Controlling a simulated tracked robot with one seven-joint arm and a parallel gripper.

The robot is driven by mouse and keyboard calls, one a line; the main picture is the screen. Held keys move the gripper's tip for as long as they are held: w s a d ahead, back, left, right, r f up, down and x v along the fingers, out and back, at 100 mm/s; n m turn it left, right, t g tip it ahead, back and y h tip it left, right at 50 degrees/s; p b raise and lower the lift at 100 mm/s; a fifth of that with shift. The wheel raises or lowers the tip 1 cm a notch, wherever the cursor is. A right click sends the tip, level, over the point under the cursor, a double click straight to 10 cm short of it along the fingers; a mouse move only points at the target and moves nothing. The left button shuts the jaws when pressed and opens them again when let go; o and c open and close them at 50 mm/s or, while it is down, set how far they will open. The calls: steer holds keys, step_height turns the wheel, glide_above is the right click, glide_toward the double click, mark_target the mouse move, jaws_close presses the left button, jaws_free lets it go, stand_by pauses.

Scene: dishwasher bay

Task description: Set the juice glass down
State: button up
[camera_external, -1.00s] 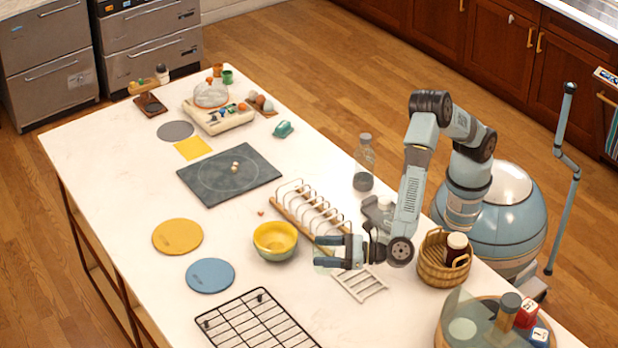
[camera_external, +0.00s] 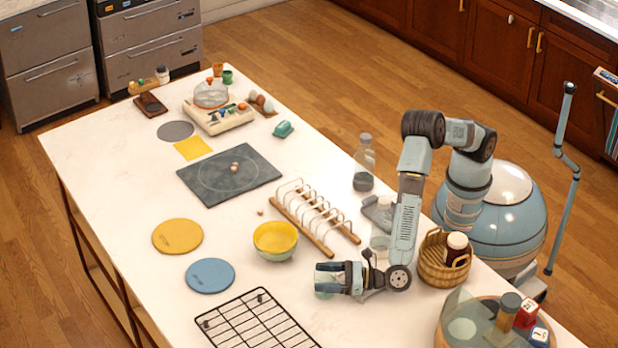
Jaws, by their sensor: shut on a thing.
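My gripper (camera_external: 326,277) is shut on the juice glass (camera_external: 325,293), a clear, faintly greenish glass. The fingers cover much of it, and only its lower edge and a little of its side show clearly. The glass is over the white counter (camera_external: 240,268), to the right of and nearer than the yellow bowl (camera_external: 275,241). I cannot tell whether its base touches the counter.
A wire toast rack (camera_external: 314,215) stands behind my gripper. A black wire rack (camera_external: 260,325) lies in front of it to the left. A blue round mat (camera_external: 210,276) lies farther left. A wicker basket (camera_external: 440,262) with a jar stands right.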

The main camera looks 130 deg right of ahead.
steer(key=o, duration=1.2)
